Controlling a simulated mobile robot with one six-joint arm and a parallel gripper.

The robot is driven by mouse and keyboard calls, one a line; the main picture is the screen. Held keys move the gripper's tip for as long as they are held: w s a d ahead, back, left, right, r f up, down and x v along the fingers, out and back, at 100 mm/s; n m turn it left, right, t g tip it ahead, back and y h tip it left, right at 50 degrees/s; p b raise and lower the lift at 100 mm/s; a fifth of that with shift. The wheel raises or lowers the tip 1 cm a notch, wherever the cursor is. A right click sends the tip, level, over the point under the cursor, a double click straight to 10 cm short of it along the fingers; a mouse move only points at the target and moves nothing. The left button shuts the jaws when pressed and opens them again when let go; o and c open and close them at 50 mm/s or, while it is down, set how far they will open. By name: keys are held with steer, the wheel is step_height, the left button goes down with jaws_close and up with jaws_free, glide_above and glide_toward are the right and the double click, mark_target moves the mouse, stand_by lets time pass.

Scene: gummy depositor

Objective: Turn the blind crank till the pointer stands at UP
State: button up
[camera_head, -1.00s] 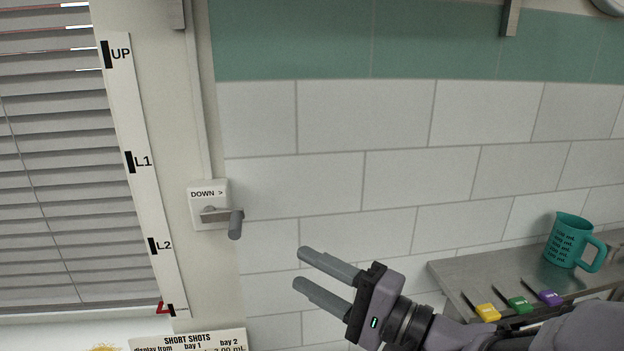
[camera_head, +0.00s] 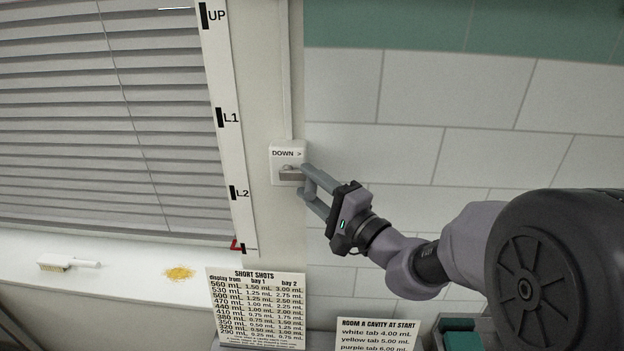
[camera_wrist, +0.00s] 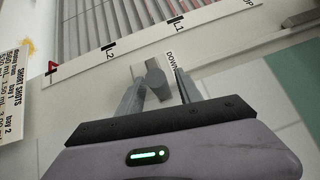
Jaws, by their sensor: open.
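The blind crank is a white box marked "DOWN >" (camera_head: 287,152) on the wall beside the window, with a grey crank arm (camera_head: 287,173). My gripper (camera_head: 304,181) is open at the crank. In the wrist view the round grey crank handle (camera_wrist: 156,82) lies between my two open fingers (camera_wrist: 160,88); I cannot tell whether either finger touches it. The scale strip (camera_head: 229,150) reads UP, L1 and L2 from the top. The red pointer (camera_head: 236,244) stands at the lowest mark, below L2. The blind (camera_head: 110,110) hangs low over the window.
The sill (camera_head: 120,270) holds a brush (camera_head: 68,264) and a yellow crumbly patch (camera_head: 179,273). The tiled wall (camera_head: 400,100) right of the crank is bare.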

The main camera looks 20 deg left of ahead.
jaws_close()
stand_by(1.4)
